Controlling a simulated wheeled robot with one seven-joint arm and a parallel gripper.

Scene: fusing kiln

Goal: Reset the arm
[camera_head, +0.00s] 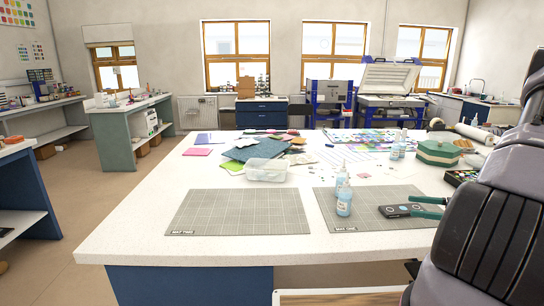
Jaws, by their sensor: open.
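My arm (490,215) fills the right edge of the head view, its dark grey links close to the camera and in front of the table's right side. My gripper is not visible in this view. The white worktable (135,225) stands in front of me. The arm covers part of its right end.
Left cutting mat (240,212) is bare. Right mat (335,222) has bottles (344,200) and green-handled pliers (428,209). A clear container (265,171), coloured sheets (243,152) and a green-sided box (438,153) stand farther back. Floor (100,205) left of the table is open.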

